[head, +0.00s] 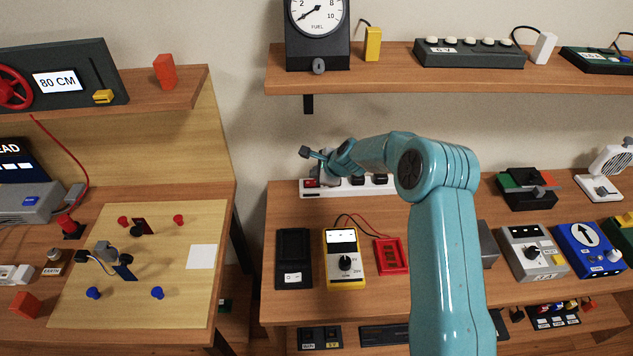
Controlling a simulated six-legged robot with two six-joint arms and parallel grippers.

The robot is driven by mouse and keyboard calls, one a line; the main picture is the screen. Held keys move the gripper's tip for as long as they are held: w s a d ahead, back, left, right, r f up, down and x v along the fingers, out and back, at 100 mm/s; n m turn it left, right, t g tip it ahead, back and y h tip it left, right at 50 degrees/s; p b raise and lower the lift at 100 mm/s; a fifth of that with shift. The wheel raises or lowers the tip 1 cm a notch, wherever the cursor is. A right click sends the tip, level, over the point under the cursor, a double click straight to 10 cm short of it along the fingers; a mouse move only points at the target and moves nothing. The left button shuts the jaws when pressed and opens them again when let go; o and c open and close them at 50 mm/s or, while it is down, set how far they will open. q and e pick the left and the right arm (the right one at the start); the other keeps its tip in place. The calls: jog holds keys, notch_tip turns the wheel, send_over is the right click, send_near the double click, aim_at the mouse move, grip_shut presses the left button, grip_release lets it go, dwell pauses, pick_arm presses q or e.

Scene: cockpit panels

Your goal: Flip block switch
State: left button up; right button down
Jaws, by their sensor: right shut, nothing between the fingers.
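A white power strip (345,188) lies along the back of the right-hand table, with dark sockets on top. A red switch (310,183) sits at its left end. My right arm reaches in from the lower right, and its gripper (322,177) is at the left end of the strip, just right of the red switch. The gripper is shut and holds nothing. Whether its fingertips touch the switch or the strip cannot be told at this size. The gripper hides part of the strip beside the switch. My left gripper is not in view.
A black box (293,257), a yellow meter (345,257) and a red frame (391,256) lie in front of the strip. A shelf (390,81) with a fuel gauge (318,20) hangs above. Several devices stand at the right. The wood between strip and meter is mostly clear.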

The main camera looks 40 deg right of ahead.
aim_at(314, 184)
jog(key=shift+f, duration=0.1)
dwell(0.8)
jog(key=shift+f+b, duration=0.35)
jog(key=shift+s+f+b, duration=0.1)
jog(key=shift+f+b, duration=0.25)
dwell(0.5)
jog(key=shift+r, duration=0.15)
jog(key=shift+r+p, duration=0.7)
jog(key=shift+p, duration=0.2)
jog(key=r+p, duration=0.5)
jog(key=shift+w+a, duration=0.25)
jog(key=shift+a, duration=0.05)
jog(key=shift+f, duration=0.1)
